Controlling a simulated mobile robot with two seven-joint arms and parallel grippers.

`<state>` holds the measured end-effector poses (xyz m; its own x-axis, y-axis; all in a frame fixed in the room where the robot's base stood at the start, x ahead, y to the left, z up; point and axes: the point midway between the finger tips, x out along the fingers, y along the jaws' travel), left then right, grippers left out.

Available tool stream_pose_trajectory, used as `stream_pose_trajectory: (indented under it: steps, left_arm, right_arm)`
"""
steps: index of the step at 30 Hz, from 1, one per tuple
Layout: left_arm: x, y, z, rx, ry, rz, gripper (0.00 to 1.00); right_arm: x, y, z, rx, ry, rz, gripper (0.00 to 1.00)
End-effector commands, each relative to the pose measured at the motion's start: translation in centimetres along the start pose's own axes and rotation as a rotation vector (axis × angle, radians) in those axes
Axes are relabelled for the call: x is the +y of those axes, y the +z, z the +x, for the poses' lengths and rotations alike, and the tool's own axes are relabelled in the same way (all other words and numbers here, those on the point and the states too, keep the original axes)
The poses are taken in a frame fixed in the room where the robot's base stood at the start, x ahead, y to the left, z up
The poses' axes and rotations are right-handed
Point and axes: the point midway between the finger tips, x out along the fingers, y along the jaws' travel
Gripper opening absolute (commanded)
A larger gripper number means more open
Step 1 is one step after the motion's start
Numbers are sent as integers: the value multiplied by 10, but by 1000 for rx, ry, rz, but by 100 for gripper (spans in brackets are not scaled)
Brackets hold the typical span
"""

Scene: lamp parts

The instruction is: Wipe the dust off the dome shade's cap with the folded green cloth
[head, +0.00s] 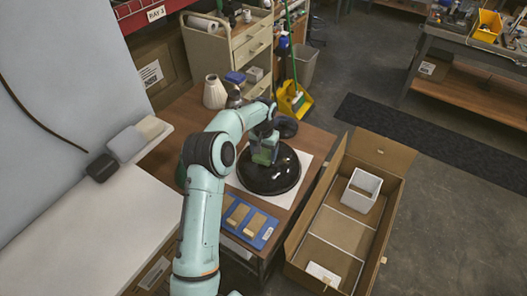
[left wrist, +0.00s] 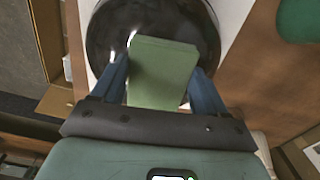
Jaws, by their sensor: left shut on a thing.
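The black dome shade (head: 270,176) lies on a white sheet on the wooden table in the head view. It also fills the top of the left wrist view (left wrist: 105,35). My left gripper (head: 265,150) is over the shade's upper middle, its blue fingers shut on the folded green cloth (left wrist: 162,72). The cloth covers the middle of the shade, so the cap and any dust are hidden. I cannot tell whether the cloth touches the shade. My right gripper does not show.
A blue tray (head: 268,233) with tan blocks lies in front of the shade. An open cardboard box (head: 385,158) with a white bin (head: 361,190) stands to the right. A white vase (head: 214,92) and a dark round thing (head: 287,127) are behind.

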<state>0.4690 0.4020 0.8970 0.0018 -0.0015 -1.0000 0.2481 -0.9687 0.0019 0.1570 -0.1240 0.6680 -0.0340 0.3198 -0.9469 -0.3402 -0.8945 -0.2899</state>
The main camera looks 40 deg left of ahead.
Motion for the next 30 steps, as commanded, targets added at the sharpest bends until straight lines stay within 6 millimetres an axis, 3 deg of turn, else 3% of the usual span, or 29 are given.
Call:
stream_pose_trajectory:
  steps: [8,30]
  left_arm:
    - [3,-16,-4,3,2,1,49]
    - [9,-59,3,1,0,0,49]
  right_arm:
    - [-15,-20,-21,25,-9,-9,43]
    - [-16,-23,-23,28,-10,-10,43]
